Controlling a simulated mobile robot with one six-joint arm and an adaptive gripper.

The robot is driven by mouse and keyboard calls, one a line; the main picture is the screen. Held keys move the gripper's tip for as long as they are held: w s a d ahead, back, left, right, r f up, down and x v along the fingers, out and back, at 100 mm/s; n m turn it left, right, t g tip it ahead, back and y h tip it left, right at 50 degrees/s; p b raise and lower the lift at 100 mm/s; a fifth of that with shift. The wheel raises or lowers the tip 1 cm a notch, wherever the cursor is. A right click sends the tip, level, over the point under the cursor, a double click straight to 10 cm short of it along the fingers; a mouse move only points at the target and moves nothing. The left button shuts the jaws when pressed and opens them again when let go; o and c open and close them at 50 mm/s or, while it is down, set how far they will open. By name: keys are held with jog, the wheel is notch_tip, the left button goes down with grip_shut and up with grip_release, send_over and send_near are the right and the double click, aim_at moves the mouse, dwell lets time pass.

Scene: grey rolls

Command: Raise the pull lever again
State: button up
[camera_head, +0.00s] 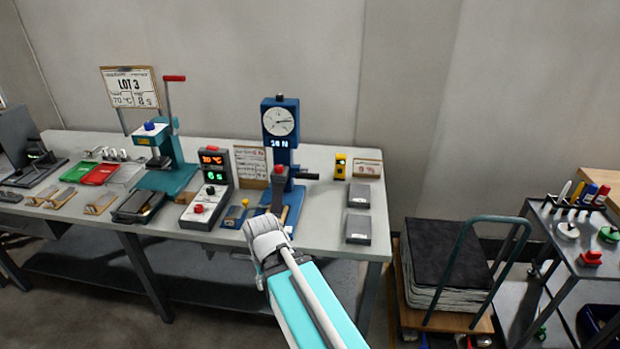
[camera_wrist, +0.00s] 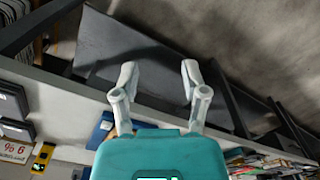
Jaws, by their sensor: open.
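A teal press (camera_head: 166,160) stands on the bench at left in the head view. Its upright lever (camera_head: 170,100) ends in a red bar grip (camera_head: 174,78), high above the press. A blue gauge stand (camera_head: 281,135) with a round dial stands to the right. A short dark lever (camera_head: 306,175) sticks out level from its right side. I cannot tell which lever is the pull lever. My gripper (camera_wrist: 159,70) is open and empty in the wrist view, near the bench's front edge and apart from both levers. The head view hides its fingertips behind my wrist.
A controller (camera_head: 208,187) with red and green readouts stands between press and gauge stand. Grey blocks (camera_head: 359,228) and a yellow device (camera_head: 340,166) lie at right. The bench edge (camera_wrist: 75,88) and lower shelf (camera_wrist: 130,50) show in the wrist view. A cart (camera_head: 450,265) stands right of the bench.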

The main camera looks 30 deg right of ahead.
jog(key=shift+o, duration=0.8)
jog(key=shift+d, duration=0.15)
jog(key=n+t+y+b, duration=0.8)
jog(key=n+t+y, duration=0.15)
jog(key=y, duration=0.55)
send_near(299, 175)
jog(key=f+v, duration=0.1)
jog(key=v, duration=0.7)
jog(key=shift+w+f+t, duration=0.15)
jog(key=shift+w+t, duration=0.1)
jog(key=shift+t, duration=0.2)
jog(key=x, duration=1.4)
jog(key=shift+f, duration=0.15)
